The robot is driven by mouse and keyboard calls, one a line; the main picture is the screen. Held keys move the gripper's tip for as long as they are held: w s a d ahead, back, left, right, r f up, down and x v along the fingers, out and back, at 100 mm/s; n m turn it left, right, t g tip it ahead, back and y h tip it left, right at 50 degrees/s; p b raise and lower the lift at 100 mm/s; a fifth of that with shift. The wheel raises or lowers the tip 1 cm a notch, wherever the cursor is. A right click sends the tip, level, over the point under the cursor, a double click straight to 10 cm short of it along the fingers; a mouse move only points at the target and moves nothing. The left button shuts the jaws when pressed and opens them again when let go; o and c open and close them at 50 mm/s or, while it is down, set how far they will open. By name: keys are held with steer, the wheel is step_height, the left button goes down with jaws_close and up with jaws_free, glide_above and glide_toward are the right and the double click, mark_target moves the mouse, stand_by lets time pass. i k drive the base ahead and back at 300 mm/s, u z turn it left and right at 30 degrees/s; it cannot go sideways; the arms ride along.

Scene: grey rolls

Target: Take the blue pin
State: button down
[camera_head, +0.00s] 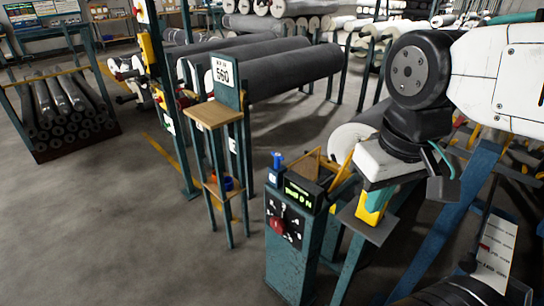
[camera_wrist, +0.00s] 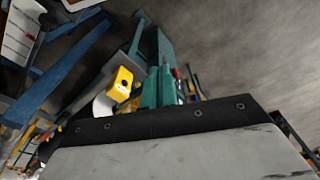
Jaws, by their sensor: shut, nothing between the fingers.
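The blue pin (camera_head: 277,161) stands upright on the top left of a teal pedestal (camera_head: 290,245), beside a small display box (camera_head: 303,193) with green digits. My gripper (camera_head: 388,166) is right of the pedestal, above a yellow tool on a small plate, well apart from the pin. It is shut and empty; its fingertips are hard to make out in the head view. The wrist view is partly filled by a pale block with a dark edge, and I cannot make out the pin there.
A yellow tool (camera_head: 371,206) stands on the small plate close below my gripper. A teal stand with a wooden top (camera_head: 213,113) is behind left. Grey rolls (camera_head: 285,75) lie on racks behind. The floor at left front is clear.

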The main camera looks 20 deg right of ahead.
mark_target(278, 155)
steer(key=u, duration=0.4)
steer(key=k, duration=0.55)
steer(key=u, duration=0.95)
steer(key=i, duration=0.75)
steer(key=z, duration=0.8)
steer(key=i, duration=0.85)
steer(key=z, duration=0.8)
